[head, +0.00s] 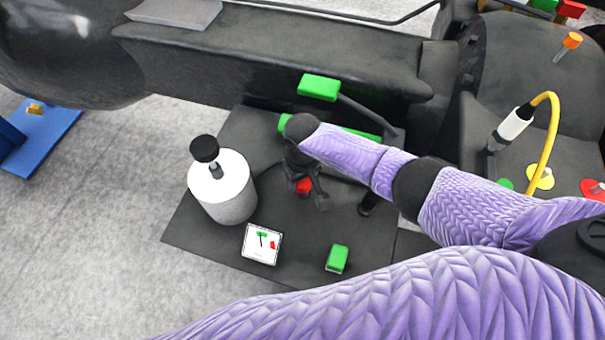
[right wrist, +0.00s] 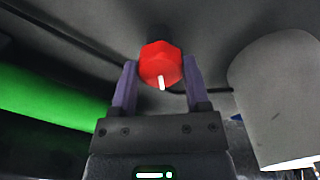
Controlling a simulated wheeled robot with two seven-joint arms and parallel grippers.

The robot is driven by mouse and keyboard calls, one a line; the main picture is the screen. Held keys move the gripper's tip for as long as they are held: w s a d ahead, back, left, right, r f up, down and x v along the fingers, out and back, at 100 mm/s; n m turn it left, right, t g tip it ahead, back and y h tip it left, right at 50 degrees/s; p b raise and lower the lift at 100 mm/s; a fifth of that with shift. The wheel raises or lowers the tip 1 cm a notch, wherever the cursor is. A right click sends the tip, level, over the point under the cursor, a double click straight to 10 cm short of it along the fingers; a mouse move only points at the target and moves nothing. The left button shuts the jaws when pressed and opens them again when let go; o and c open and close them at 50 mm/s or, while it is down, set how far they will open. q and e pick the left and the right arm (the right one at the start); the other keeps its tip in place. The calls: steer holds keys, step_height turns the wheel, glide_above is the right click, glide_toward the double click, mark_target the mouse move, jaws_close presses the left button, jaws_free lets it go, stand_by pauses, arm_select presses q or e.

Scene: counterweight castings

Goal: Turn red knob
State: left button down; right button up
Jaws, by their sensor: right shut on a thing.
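The red knob (head: 304,187) sits on the dark panel in the head view, partly covered by my right gripper (head: 308,193). In the right wrist view the red knob (right wrist: 160,62) is faceted, with a white pointer mark pointing down in the picture. The two purple fingers of my right gripper (right wrist: 161,84) are on either side of the knob, shut on it. My left gripper is not in view.
A white cylinder with a black top (head: 222,187) stands left of the knob. A small picture card (head: 262,244) and a green block (head: 337,258) are in front. A green handle (head: 319,87) is behind. A yellow hose (head: 551,125) is at right.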

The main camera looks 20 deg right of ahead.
steer(key=n, duration=0.3)
steer(key=shift+n, duration=0.3)
steer(key=shift+n+p, duration=0.4)
steer(key=shift+n, duration=1.2)
steer(key=o, duration=1.3)
steer(key=shift+r, duration=0.1)
step_height(320, 180, up, 10)
steer(key=p, duration=0.3)
steer(key=shift+p, duration=0.3)
